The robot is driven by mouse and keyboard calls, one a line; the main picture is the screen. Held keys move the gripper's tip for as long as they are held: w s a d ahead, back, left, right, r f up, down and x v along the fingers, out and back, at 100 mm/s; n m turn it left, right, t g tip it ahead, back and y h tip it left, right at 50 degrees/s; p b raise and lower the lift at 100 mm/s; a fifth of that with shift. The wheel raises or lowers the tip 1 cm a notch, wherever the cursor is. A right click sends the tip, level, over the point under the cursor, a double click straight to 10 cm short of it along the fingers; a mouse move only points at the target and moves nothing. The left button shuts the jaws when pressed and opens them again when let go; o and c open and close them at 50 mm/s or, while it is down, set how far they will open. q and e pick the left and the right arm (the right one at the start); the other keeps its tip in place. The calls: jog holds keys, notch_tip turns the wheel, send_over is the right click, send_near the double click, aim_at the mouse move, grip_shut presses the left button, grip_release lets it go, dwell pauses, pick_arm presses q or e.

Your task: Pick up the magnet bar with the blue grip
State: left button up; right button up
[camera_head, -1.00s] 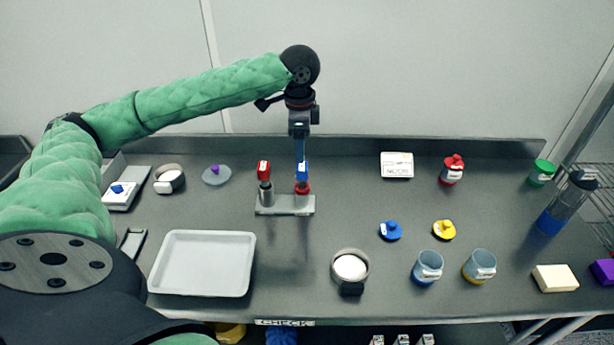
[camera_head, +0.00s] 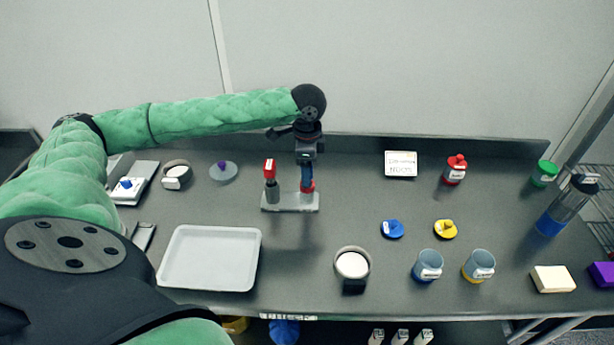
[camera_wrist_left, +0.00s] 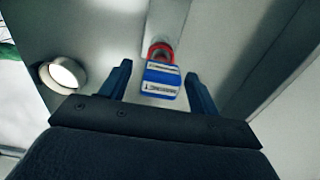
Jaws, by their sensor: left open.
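The blue grip (camera_wrist_left: 162,80) of the magnet bar shows in the left wrist view, with a white label and a red collar behind it. In the head view my gripper hides the blue grip, and the red collar (camera_head: 308,187) shows below, on the grey stand (camera_head: 290,205). A second bar with a red grip (camera_head: 269,167) stands upright to its left on the same stand. My left gripper (camera_head: 307,178) points down over the blue-grip bar. In the wrist view its open fingers (camera_wrist_left: 158,70) lie to either side of the blue grip, with gaps visible.
A white tray (camera_head: 210,286) lies front left of the stand. A round dish of white powder (camera_head: 351,265) is front right. Blue (camera_head: 391,229) and yellow (camera_head: 445,229) lids and two cups lie further right. The table between stand and blue lid is clear.

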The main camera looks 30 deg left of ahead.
pick_arm(q)
jog(key=c, duration=1.2)
jog(key=shift+r, duration=0.1)
jog(key=shift+c, duration=0.2)
pick_arm(e)
jog(key=shift+d, duration=0.1)
